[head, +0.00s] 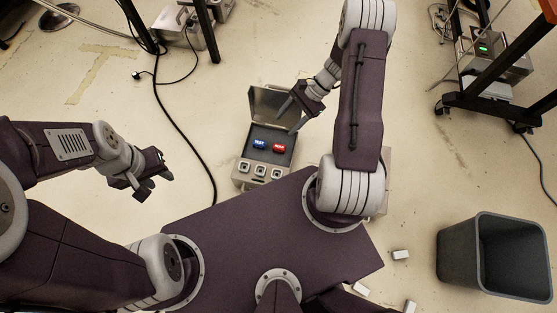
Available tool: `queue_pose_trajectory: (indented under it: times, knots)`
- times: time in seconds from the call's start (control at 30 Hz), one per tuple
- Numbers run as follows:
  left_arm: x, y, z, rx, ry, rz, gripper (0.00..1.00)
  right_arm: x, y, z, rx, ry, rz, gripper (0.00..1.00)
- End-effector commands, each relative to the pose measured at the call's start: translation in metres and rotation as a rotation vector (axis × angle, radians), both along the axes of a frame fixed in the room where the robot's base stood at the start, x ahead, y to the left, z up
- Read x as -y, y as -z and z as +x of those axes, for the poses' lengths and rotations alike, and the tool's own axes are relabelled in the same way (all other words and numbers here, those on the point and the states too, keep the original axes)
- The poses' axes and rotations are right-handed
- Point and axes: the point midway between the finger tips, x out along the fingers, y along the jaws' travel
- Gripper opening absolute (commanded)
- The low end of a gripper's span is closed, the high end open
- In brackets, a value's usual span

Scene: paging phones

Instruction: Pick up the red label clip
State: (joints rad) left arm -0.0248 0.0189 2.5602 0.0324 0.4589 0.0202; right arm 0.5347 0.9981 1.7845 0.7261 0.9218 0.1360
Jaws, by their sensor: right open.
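The red label clip (279,148) lies inside an open grey box (244,165) on the floor in the head view. A blue clip marked TEST (259,145) lies just left of it. My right gripper (288,118) is open, with its two fingers apart and pointing down-left over the box, near the raised lid (268,101). It is above and to the right of the red clip in the picture and holds nothing. My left gripper (158,185) is well left of the box; its fingers are foreshortened, and I cannot tell how far apart they are.
The box front has several square buttons (261,170). A black cable (184,130) runs along the floor left of the box. A dark bin (451,258) stands at lower right, with small white blocks (400,254) nearby. A wheeled cart (500,112) is at upper right.

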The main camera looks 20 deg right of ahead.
Motion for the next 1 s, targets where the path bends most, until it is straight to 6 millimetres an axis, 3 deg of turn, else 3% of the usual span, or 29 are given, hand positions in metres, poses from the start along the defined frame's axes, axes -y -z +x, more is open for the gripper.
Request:
queue_pose_trajectory:
  times: [0.03,0.1,0.2,0.33,0.4,0.5,0.67,0.83,1.0]
  knots:
    - [0.0,0.064,0.0,0.0,0.0,0.0,0.36,0.009,0.083,0.006,-0.028,0.11,0.068,0.55]
    - [0.0,0.105,0.0,0.0,0.0,0.0,0.36,0.02,0.145,0.016,-0.051,0.262,0.166,0.55]
    - [0.0,0.157,0.0,0.0,0.0,0.0,0.36,0.037,0.224,0.026,-0.067,0.463,0.3,0.55]
    - [0.0,0.203,0.0,0.0,0.0,0.0,0.36,0.057,0.297,0.034,-0.062,0.666,0.438,0.55]
    - [0.0,0.217,0.0,0.0,0.0,0.0,0.36,0.065,0.321,0.035,-0.055,0.739,0.489,0.55]
    - [0.0,0.226,0.0,0.0,0.0,0.0,0.36,0.071,0.336,0.036,-0.046,0.799,0.531,0.55]
    - [0.0,0.225,0.0,0.001,0.0,0.0,0.36,0.073,0.338,0.037,-0.043,0.821,0.547,0.55]
    - [0.0,0.243,0.0,0.001,0.0,0.0,0.36,0.054,0.351,0.051,-0.045,0.816,0.546,0.55]
    - [0.0,0.247,0.0,0.0,0.0,0.0,0.36,0.044,0.352,0.058,-0.043,0.816,0.543,0.55]
